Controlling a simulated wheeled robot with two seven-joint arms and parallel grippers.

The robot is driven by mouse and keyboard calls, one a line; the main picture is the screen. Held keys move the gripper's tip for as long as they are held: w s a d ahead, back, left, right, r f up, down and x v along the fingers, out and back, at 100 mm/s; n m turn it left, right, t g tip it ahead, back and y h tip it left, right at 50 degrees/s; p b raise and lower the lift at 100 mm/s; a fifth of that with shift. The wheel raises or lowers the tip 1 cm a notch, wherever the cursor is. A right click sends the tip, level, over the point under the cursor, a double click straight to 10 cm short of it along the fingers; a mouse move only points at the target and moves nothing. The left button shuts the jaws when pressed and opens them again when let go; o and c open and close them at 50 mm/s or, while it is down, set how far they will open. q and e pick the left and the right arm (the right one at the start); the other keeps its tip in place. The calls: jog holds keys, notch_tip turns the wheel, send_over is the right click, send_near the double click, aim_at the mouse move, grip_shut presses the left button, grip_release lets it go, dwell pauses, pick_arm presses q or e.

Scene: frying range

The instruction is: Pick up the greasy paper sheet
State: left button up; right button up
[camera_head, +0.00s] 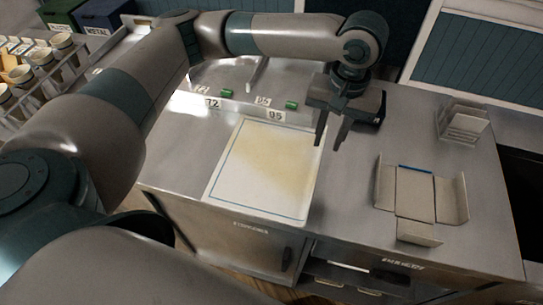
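The greasy paper sheet (262,172) is white with a yellowish stain and a thin blue border line. It lies flat on the steel counter in the middle of the camera_head view, with its near edge close to the counter's front edge. My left gripper (331,143) points down at the sheet's right edge, near its upper right corner. Its two dark fingers are apart with nothing visible between them. Whether the fingertips touch the sheet or the counter I cannot tell. My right gripper is not in view.
An unfolded cardboard box (415,194) lies on the counter to the right, with a smaller folded carton (463,124) behind it. Numbered labels and green blocks (291,105) line the range behind the sheet. A rack of cups (40,56) stands at the far left.

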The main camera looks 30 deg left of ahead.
pick_arm(q)
jog(key=shift+a+f+p, duration=0.15)
jog(key=shift+f+p, duration=0.35)
jog(key=shift+f, duration=1.9)
jog(key=shift+a+f+p, duration=0.1)
jog(key=shift+f+p, duration=0.35)
jog(key=shift+p, duration=0.05)
notch_tip(320, 180, down, 3)
jog(key=shift+a+f+p, duration=0.1)
jog(key=shift+a+p, duration=0.05)
jog(key=shift+p, duration=0.6)
jog(key=shift+f, duration=0.5)
grip_shut()
